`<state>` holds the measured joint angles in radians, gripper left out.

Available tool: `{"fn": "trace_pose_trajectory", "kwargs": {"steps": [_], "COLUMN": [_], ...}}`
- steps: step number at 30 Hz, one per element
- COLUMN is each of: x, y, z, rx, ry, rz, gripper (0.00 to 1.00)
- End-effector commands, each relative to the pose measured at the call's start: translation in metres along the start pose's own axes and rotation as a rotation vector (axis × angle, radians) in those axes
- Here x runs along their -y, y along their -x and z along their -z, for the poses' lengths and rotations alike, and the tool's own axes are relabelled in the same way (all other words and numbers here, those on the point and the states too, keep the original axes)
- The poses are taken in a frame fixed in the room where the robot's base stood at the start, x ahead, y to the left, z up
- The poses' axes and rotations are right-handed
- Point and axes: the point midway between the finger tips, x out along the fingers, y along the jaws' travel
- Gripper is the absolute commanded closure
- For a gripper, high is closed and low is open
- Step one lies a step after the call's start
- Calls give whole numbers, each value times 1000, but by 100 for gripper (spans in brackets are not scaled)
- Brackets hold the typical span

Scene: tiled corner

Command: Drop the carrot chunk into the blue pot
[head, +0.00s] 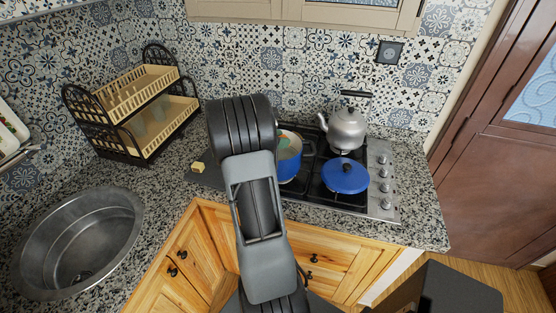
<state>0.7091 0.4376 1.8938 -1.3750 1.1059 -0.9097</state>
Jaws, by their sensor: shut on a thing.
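The blue pot (289,170) stands on the left part of the stove, open at the top and partly hidden behind my arm. Small green and orange-red patches show at its opening; I cannot tell what they are. No carrot chunk can be made out for certain. A small pale yellow block (198,167) lies on the counter by a dark flat board (207,178), left of my arm. My gripper is hidden behind my own arm, so its jaws and anything in them do not show.
A blue lidded pan (345,176) and a grey kettle (346,128) stand on the stove (382,190), right of the pot. A dish rack (150,110) stands at the back left. A round sink (78,235) is at the lower left. Speckled counter (165,190) is clear between them.

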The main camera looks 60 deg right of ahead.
Motion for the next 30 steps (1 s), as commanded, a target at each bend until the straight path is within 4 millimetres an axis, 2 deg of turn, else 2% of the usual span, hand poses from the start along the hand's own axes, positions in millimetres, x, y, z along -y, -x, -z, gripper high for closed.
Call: {"fn": "trace_pose_trajectory", "kwargs": {"steps": [7, 8, 17, 25, 30], "x": [0, 0, 0, 0, -1], "y": [0, 0, 0, 1, 19], "z": [1, 1, 1, 1, 2], "rx": [0, 0, 0, 0, 1], "ry": [0, 0, 0, -1, -1], "rz": [0, 0, 0, -1, -5], "gripper": [79, 55, 26, 26, 26]}}
